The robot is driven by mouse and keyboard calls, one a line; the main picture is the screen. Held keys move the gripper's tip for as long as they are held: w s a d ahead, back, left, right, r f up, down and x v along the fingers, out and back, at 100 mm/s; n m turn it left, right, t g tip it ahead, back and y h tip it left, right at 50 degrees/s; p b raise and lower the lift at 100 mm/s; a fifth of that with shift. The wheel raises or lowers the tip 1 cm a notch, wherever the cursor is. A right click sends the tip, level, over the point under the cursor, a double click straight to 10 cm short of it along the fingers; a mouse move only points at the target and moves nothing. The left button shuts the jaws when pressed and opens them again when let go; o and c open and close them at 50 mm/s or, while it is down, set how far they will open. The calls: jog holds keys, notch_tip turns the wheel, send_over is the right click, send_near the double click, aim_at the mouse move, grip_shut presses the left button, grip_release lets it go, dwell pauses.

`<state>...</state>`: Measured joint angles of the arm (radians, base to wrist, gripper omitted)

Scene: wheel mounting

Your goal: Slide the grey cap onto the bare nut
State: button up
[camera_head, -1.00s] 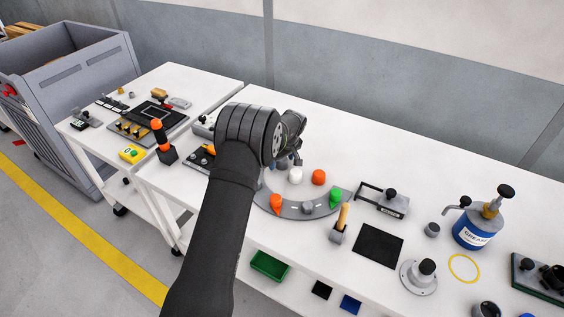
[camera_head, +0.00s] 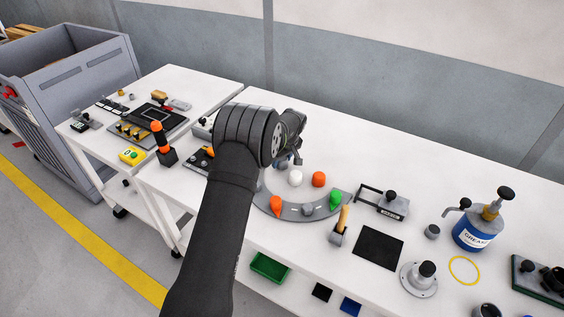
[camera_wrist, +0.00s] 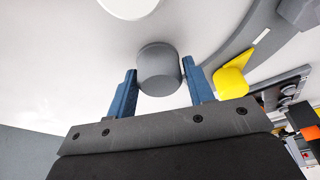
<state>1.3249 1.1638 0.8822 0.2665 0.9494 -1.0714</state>
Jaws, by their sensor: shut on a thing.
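In the wrist view, my gripper (camera_wrist: 159,68) has its two blue fingers on either side of the grey cap (camera_wrist: 158,66), shut on it. White table surface shows around the cap. In the head view, my gripper (camera_head: 289,161) is mostly hidden behind my black arm, above the table at the back of the grey curved plate, and the grey cap cannot be made out. A small grey piece (camera_head: 307,209), seemingly the bare nut, sits on the front of the curved plate (camera_head: 292,210), between an orange cap (camera_head: 277,203) and a green cap (camera_head: 335,198).
A yellow cap (camera_wrist: 232,82) is close right of my gripper in the wrist view. A wooden-handled tool (camera_head: 340,225) and black mat (camera_head: 378,246) lie further right.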

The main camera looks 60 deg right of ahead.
notch_tip(320, 180, up, 3)
jog(key=shift+r, duration=0.2)
jog(key=s+a+r, duration=0.2)
jog(key=s+r, duration=0.4)
jog(key=s, duration=0.5)
jog(key=shift+s+a+r, duration=0.2)
jog(key=shift+s+r, duration=0.05)
